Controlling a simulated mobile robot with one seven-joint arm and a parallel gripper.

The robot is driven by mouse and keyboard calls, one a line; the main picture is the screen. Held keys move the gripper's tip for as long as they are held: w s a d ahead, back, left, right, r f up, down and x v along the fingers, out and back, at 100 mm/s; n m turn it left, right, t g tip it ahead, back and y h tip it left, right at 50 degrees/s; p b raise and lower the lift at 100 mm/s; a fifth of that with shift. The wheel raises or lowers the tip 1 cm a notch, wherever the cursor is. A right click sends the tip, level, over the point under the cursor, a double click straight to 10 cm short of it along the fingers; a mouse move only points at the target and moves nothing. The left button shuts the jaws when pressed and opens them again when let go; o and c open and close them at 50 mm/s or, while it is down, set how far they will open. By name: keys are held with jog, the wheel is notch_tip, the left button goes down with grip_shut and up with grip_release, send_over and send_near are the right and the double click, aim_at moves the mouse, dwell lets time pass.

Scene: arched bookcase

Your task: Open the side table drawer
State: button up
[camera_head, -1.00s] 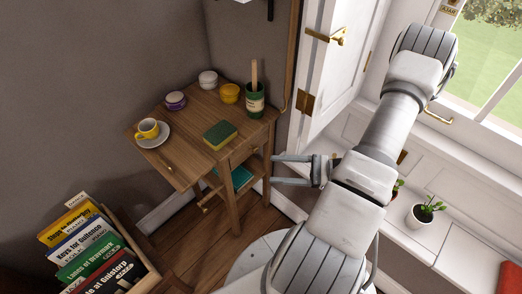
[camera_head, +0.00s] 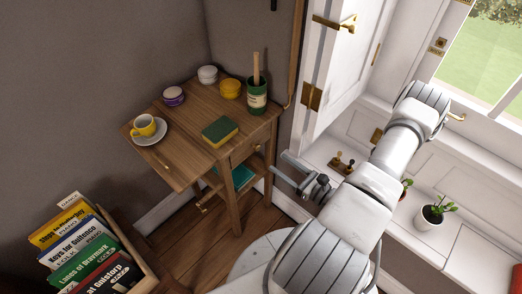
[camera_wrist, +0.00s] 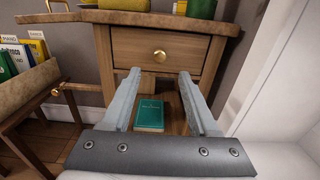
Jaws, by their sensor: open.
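The wooden side table (camera_head: 193,105) stands against the grey wall in the head view. Its drawer (camera_wrist: 160,53) shows in the wrist view, shut, with a round brass knob (camera_wrist: 160,56) in the middle of its front. My gripper (camera_head: 279,165) is open and empty, to the right of the table in the head view and apart from it. In the wrist view my gripper's fingers (camera_wrist: 158,76) point at the drawer front, one to each side below the knob. The knob is not clear in the head view.
On the table are a green book (camera_head: 219,131), a yellow cup on a saucer (camera_head: 148,128), small pots and a green jar (camera_head: 257,97). A teal book (camera_wrist: 149,115) lies on the lower shelf. A crate of books (camera_head: 127,262) stands at lower left. A white door (camera_head: 335,70) is at right.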

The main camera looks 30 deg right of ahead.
aim_at(259, 148)
jog(key=b+x, duration=0.1)
jog(key=x, duration=0.8)
jog(key=shift+w, duration=0.15)
grip_shut()
dwell(1.0)
